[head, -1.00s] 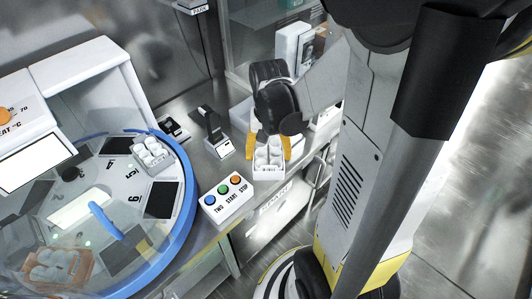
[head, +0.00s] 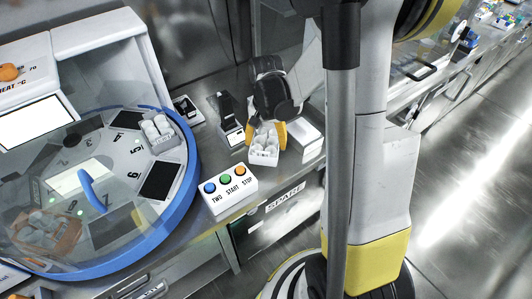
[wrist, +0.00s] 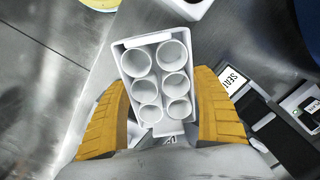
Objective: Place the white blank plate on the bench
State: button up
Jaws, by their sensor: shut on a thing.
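The white blank plate (head: 263,157) is a small white block with several round open wells. My gripper (head: 267,135) is shut on it, with a yellow finger on each side. In the head view it is over the bench (head: 285,181) near the front edge, right of the button box. I cannot tell whether its underside touches the bench. In the wrist view the plate (wrist: 158,39) lies between the fingers of my gripper (wrist: 160,115), wells facing the camera, slightly tilted in the picture.
The button box (head: 229,192) stands close to the plate's left. A black upright device (head: 228,112) is behind it, and a white box (head: 305,133) is to the right. The blue-rimmed round machine (head: 183,200), at left, holds a similar white plate (head: 160,132).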

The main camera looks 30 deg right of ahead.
aim_at(266, 150)
jog(key=shift+f+b, duration=1)
jog(key=shift+f, duration=0.95)
jog(key=shift+f, duration=0.2)
jog(key=o, duration=1.2)
jog(key=shift+o, duration=0.2)
jog(key=shift+r, duration=0.15)
